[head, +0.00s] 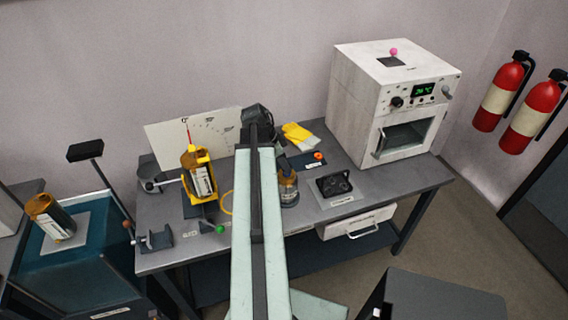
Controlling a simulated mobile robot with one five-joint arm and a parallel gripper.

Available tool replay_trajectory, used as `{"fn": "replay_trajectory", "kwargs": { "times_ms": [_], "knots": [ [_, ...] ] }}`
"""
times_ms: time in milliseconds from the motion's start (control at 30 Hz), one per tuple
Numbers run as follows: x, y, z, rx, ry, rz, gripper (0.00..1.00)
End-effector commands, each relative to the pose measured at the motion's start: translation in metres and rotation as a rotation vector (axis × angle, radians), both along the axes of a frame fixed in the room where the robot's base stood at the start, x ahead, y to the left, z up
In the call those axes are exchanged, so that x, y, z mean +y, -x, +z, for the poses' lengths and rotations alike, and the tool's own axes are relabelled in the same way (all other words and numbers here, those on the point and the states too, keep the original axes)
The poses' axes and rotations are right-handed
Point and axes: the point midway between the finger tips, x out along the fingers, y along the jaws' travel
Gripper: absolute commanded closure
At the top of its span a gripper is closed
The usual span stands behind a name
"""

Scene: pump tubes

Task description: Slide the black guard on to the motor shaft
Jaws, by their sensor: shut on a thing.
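My arm reaches from the bottom middle over the bench. My gripper (258,118) is the dark end in front of the white back board. It is shut on a dark thing, but its fingers and the held thing cannot be told apart, so I cannot confirm that it is the black guard. An amber and grey cylinder (288,187) stands on the bench just right of my arm, partly hidden; it may be the motor. A yellow holder with an amber, labelled cylinder (201,180) stands left of my arm. I cannot make out a motor shaft.
A white oven (388,102) stands at the right of the bench (413,178). The board (164,137) is behind. A clamp (158,240) is at the left edge. Another amber cylinder (50,216) sits on the blue machine.

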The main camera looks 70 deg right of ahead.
Motion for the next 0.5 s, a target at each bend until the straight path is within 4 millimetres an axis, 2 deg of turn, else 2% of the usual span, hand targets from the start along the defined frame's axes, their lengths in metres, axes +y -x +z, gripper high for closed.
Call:
{"fn": "replay_trajectory", "kwargs": {
  "times_ms": [367,400,500],
  "knots": [
    [0.0001,0.0008,-0.0109,0.000,0.000,-0.001,1.00],
    [0.0002,0.0008,-0.0108,0.000,0.000,-0.001,0.66],
    [0.0002,0.0007,-0.0097,0.000,0.000,-0.001,0.43]
  ]
}}
